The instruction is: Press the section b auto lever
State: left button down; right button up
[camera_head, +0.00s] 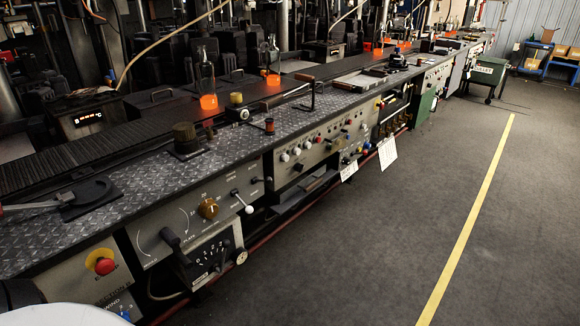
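At the lower left, a grey panel (80,278) carries a red emergency button (104,265) on a yellow base. Lettering below the button seems to read "SECTION", but its letter is not clear. A small blue control (125,311) sits at the panel's lower edge, partly cut off; I cannot tell whether it is the auto lever. The panel to its right has a white-balled lever (244,204), a brown knob (208,208) and a black handle (170,238). Neither of my grippers is in view.
The machine bench (150,205) runs from the lower left to the far right. Orange-hot glass bottles (208,101) stand on its conveyor. Open grey floor (370,240) with a yellow line (470,215) lies to the right. A green bin (487,75) stands far off.

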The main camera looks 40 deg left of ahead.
aim_at(268, 180)
jog(key=u, duration=0.35)
jog(key=i, duration=0.85)
jog(key=u, duration=0.35)
